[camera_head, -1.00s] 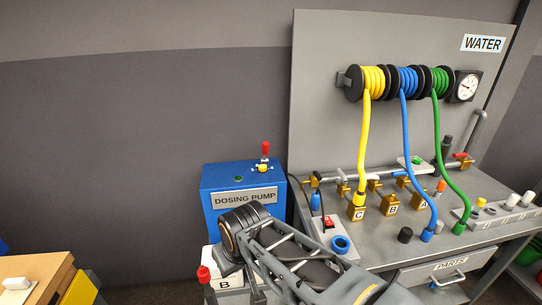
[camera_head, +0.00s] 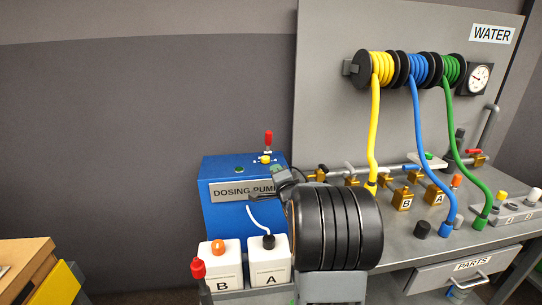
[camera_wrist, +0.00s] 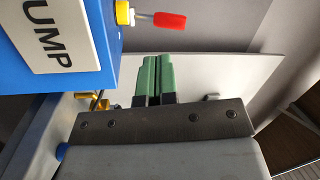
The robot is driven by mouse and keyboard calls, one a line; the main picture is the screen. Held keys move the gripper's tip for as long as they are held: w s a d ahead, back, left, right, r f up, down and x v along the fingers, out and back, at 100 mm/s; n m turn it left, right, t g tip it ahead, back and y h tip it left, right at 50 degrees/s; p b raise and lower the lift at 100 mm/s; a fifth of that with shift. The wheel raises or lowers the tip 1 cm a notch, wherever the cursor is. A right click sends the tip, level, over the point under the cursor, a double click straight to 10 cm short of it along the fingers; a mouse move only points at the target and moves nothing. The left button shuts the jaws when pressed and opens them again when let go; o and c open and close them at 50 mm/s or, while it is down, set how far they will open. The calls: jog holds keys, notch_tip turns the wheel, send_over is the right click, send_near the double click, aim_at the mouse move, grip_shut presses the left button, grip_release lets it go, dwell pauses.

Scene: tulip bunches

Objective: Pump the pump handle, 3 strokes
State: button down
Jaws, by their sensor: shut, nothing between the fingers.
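The blue dosing pump (camera_head: 225,207) stands left of the bench. On its top a small lever with a red grip (camera_head: 267,138) stands upright beside a yellow knob (camera_head: 265,159). In the wrist view, which is turned sideways, the red grip (camera_wrist: 168,20) shows at the top, next to the blue housing (camera_wrist: 50,55). My gripper (camera_wrist: 152,70) is shut and empty, its green fingertips together, apart from the red grip in the picture.
White containers B (camera_head: 220,263) and A (camera_head: 269,262) stand before the pump. A red-topped lever (camera_head: 198,268) rises at lower left. The bench (camera_head: 480,238) with yellow, blue and green hoses is at right. A wooden table (camera_head: 25,257) is at far left.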

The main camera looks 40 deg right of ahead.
aim_at(269, 140)
jog(key=d+m+t, duration=0.1)
jog(key=s+d+f+m+t+b, duration=0.1)
jog(key=d, duration=0.1)
jog(key=shift+f+t, duration=0.1)
jog(key=shift+t, duration=0.2)
jog(key=p+x, duration=0.2)
jog(key=x, duration=1.2)
jog(key=shift+f, duration=0.1)
jog(key=shift+a+p, duration=0.1)
jog(key=shift+p, duration=0.2)
